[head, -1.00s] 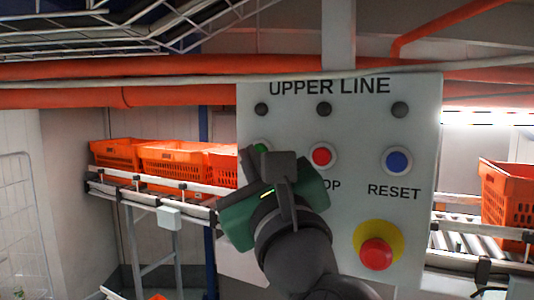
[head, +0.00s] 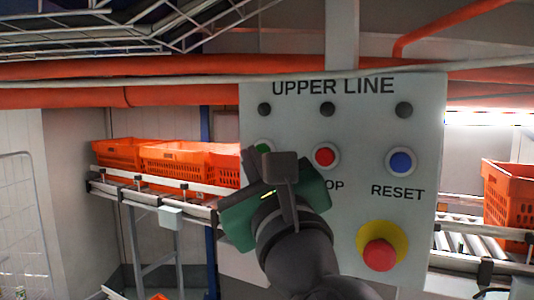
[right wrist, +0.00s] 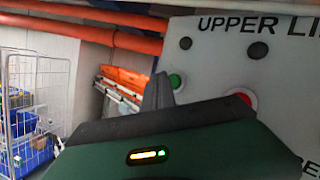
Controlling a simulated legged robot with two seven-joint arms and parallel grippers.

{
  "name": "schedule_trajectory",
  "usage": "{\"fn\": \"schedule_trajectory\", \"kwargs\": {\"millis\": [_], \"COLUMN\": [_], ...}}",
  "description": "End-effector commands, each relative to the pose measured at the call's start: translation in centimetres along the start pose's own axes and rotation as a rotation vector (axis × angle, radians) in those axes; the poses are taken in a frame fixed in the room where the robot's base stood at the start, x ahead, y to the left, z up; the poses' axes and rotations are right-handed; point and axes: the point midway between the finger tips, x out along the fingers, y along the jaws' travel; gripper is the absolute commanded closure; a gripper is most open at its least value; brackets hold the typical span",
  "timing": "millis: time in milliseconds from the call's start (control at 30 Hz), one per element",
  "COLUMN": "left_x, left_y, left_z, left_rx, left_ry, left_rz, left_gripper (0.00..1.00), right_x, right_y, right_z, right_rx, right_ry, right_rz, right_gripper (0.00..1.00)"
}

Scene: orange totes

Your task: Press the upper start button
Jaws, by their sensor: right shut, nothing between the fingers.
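The grey UPPER LINE control panel (head: 340,215) stands right in front of me. Its green start button (head: 264,146) is at the left of the button row, partly hidden behind my right gripper. It shows more fully in the right wrist view (right wrist: 176,81), just right of the fingertips. My right gripper (head: 281,165) is shut and empty, in front of the panel just below and right of the green button. It also shows in the right wrist view (right wrist: 157,92). I cannot tell whether the fingertips touch the panel. My left gripper is out of view.
The panel also has a red stop button (head: 325,156), a blue reset button (head: 400,162) and a red emergency knob (head: 379,254) on yellow. Orange totes (head: 175,160) sit on a conveyor behind at left, and another tote (head: 508,193) is at right.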

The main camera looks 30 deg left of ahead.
Motion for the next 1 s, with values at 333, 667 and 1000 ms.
{"fn": "schedule_trajectory", "kwargs": {"millis": [333, 667, 1000], "left_x": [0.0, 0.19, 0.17], "left_y": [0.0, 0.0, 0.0], "left_z": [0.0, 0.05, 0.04], "left_rx": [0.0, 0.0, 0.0], "left_ry": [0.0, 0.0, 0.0], "left_rz": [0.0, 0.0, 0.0], "left_gripper": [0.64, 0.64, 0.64], "right_x": [0.0, 0.28, 0.35], "right_y": [0.02, -0.5, -0.59], "right_z": [0.0, -0.24, -0.23], "right_rx": [0.0, 0.001, 0.0], "right_ry": [0.0, 0.0, 0.0], "right_rz": [0.0, -0.001, 0.0], "right_gripper": [1.0, 1.0, 1.0]}}
